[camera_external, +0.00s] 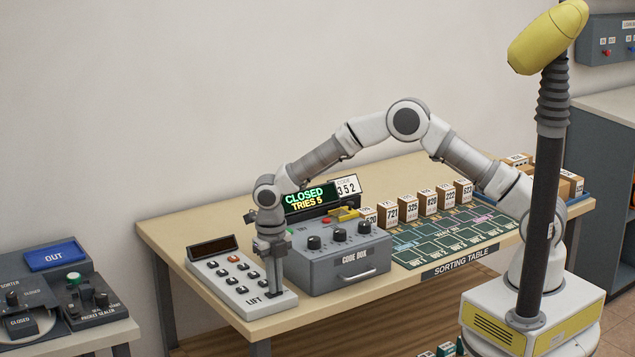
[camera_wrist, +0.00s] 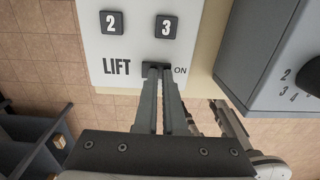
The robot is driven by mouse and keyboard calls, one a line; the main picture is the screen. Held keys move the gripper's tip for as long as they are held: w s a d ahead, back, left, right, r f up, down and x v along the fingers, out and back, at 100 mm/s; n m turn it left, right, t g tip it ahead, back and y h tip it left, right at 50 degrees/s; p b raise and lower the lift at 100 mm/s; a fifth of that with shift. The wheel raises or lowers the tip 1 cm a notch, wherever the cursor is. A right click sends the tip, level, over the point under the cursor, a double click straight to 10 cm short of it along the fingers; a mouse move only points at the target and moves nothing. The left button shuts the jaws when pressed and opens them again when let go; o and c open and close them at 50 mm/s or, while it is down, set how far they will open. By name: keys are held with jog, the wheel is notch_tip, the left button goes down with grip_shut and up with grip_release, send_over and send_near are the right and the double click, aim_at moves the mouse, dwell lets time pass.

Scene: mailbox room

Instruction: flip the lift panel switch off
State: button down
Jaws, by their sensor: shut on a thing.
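The white lift panel (camera_external: 240,292) lies on the left end of the table, with several dark buttons, a dark display and the word LIFT. In the wrist view the panel (camera_wrist: 95,40) shows buttons 2 and 3. Its dark switch (camera_wrist: 146,72) sits between the words LIFT and ON, largely covered by my fingers. My gripper (camera_external: 271,297) points down at the panel's front right corner. In the wrist view my gripper (camera_wrist: 159,68) has its fingers close together on the switch. The lever's tilt is hidden.
The grey code box (camera_external: 345,268) stands close to the right of the panel; its display reads CLOSED, TRIES 5. Several small numbered boxes (camera_external: 428,203) stand behind the green sorting mat (camera_external: 455,240). The table's front edge is just beyond the panel's corner.

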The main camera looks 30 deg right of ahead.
jog(key=shift+d+f, duration=0.4)
notch_tip(320, 180, up, 15)
jog(key=a+p, duration=0.1)
jog(key=p, duration=0.1)
jog(key=shift+a, duration=0.2)
jog(key=s+d+r+m+t, duration=0.2)
jog(key=s+d+r+m, duration=0.1)
jog(key=d+r+m, duration=0.75)
jog(key=s+d+r+m+t, duration=0.15)
jog(key=d+r+m, duration=0.55)
jog(key=d, duration=0.7)
jog(key=s+d+f+m+t, duration=0.1)
jog(key=s+d+m+t, duration=0.1)
jog(key=s+d+m, duration=1.3)
jog(key=s+m, duration=0.2)
jog(key=m, duration=0.1)
jog(key=shift+s+f+y, duration=0.25)
jog(key=shift+f+y, duration=0.05)
jog(key=shift+f, duration=0.05)
